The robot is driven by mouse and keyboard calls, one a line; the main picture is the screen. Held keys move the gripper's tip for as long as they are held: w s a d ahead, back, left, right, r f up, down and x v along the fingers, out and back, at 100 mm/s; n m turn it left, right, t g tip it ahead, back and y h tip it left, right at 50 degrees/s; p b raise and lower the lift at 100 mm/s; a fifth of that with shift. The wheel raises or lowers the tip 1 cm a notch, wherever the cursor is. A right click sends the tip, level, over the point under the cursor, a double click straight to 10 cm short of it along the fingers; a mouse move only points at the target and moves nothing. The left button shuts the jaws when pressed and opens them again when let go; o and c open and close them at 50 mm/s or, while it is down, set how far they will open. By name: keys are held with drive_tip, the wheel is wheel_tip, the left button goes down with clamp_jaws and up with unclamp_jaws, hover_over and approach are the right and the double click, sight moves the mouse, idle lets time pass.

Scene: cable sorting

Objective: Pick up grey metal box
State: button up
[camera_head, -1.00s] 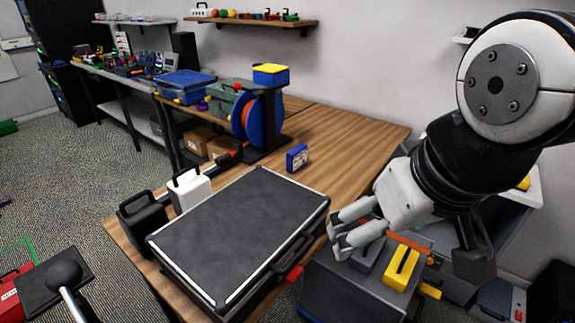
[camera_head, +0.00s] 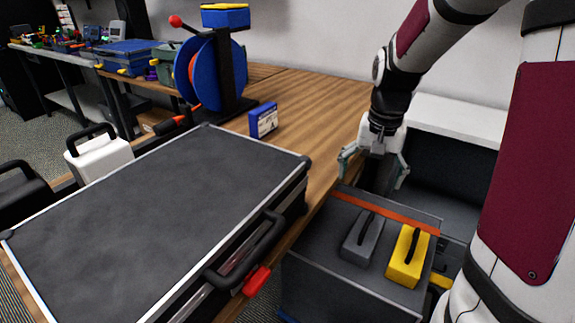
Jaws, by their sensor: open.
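The grey metal box (camera_head: 362,241) is small, with a dark handle on top. It lies on top of a dark grey cabinet (camera_head: 330,285) at the lower right, just left of a yellow box (camera_head: 407,258) of similar shape. My gripper (camera_head: 372,178) is open and empty. It is beyond the grey box, near the cabinet's far edge and the orange strip, and apart from the box. Nothing hides the grey box.
A large black case (camera_head: 150,220) with a red tag fills the left of the wooden table (camera_head: 310,115). A blue cable reel (camera_head: 203,75) and a small blue box (camera_head: 263,120) stand behind it. White (camera_head: 98,160) and black cases stand at the left.

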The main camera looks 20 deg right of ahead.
drive_tip(key=m+g+b, duration=0.1)
drive_tip(key=m+b, duration=0.1)
drive_tip(key=b, duration=0.2)
hover_over(368, 223)
wheel_tip(368, 223, down, 11)
wheel_tip(368, 223, down, 8)
drive_tip(key=shift+d+r+b, duration=0.1)
drive_tip(key=shift+b, duration=1.1)
drive_tip(key=shift+w+f+b, duration=0.2)
drive_tip(key=shift+f+b, duration=1.35)
drive_tip(key=shift+f, duration=1.7)
drive_tip(key=shift+r, duration=0.1)
drive_tip(key=c, duration=1.9)
